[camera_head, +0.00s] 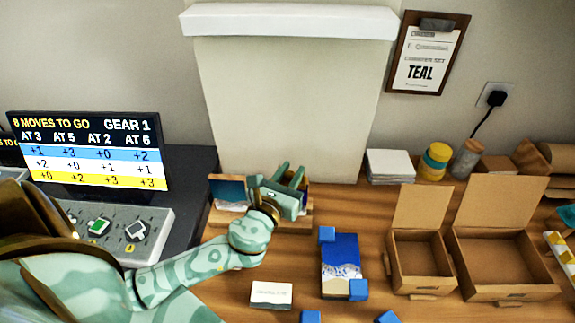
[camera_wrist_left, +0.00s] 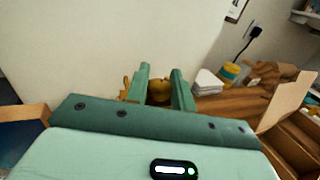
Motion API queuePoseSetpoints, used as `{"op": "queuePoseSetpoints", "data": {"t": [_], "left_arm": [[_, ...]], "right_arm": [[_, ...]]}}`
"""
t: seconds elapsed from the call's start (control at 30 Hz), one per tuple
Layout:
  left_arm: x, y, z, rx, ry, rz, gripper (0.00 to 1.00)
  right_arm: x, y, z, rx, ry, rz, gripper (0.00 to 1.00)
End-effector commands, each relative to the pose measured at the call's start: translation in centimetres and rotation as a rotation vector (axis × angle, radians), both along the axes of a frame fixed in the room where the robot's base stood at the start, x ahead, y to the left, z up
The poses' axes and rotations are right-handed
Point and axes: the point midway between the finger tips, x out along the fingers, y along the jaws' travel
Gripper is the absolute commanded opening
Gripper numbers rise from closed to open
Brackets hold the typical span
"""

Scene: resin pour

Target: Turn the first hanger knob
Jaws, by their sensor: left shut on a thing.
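My left gripper (camera_head: 290,177) is at a low wooden stand (camera_head: 222,219) at the foot of the pale board. In the left wrist view its two green fingers (camera_wrist_left: 161,88) are shut on a small golden-brown piece (camera_wrist_left: 158,90). The fingers hide part of that piece, and I cannot tell whether it is a hanger knob. A grey control panel (camera_head: 160,215) at the left has a green control (camera_head: 98,226) and a dark control (camera_head: 135,230); my left arm covers part of the panel. My right gripper is out of view.
A screen (camera_head: 90,150) reads "8 moves to go" and "gear 1". A blue-and-white panel (camera_head: 340,250), blue blocks (camera_head: 327,234), a white card (camera_head: 271,294) and open cardboard boxes (camera_head: 420,262) lie to the right. A clipboard (camera_head: 428,55) reads "TEAL".

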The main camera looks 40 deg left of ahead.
Motion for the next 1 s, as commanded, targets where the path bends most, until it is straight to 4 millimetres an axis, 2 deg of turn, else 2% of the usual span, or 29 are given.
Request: {"op": "queuePoseSetpoints", "data": {"t": [0.17,0.5,0.7,1.0], "left_arm": [[0.0,0.1,-0.2,0.007,-0.001,-0.161,0.01],[0.1,0.0,-0.6,0.003,0.001,-0.404,0.01],[0.1,0.0,-0.4,0.0,0.0,-0.484,0.01],[0.0,-0.1,-0.1,-0.002,-0.001,-0.527,0.01]], "right_arm": [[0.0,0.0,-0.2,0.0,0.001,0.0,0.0],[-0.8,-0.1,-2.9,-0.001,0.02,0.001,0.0],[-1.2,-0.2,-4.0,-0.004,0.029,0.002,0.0],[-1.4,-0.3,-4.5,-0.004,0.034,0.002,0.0]]}}
